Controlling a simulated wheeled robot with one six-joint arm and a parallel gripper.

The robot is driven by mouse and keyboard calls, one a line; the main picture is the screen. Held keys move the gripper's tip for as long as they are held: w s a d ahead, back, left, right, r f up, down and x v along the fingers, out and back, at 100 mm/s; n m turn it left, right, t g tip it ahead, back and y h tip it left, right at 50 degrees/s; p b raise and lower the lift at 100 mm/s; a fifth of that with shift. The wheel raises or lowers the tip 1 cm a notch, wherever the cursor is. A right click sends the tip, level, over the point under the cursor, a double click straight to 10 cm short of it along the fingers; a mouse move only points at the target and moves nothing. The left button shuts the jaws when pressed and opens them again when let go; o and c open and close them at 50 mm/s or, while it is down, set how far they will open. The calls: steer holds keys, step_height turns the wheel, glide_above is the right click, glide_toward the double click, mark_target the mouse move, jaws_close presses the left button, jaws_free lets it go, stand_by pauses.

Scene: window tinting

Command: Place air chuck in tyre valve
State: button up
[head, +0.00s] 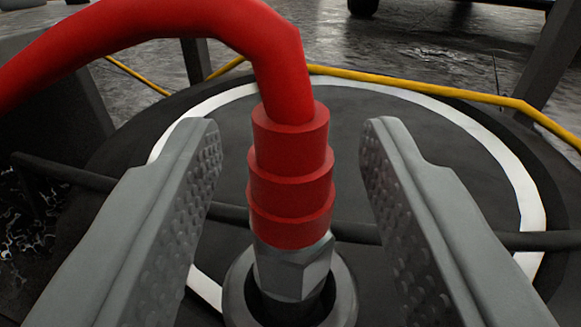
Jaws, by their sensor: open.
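The air chuck has a red stepped collar (290,185) and a silver hex fitting (295,270) below it. It stands upright between the two grey textured fingers of my gripper (290,165). The gripper is open, with a gap on each side of the collar, wider on the right. The fitting's lower end sits inside a round grey ring-like holder (240,285), and its tip is hidden there. A thick red hose (200,20) leaves the collar's top and curves to the left. I cannot make out a tyre valve.
A dark round surface with a white ring (530,200) lies around the holder. A thin dark bar (500,240) crosses behind the chuck. A yellow cable (420,88) runs across the back. Dark posts (550,60) stand at both sides. Wet grey floor (430,40) lies beyond.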

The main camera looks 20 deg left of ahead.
steer(key=v, duration=1.2)
steer(key=shift+w+d+r, duration=0.1)
stand_by(1.3)
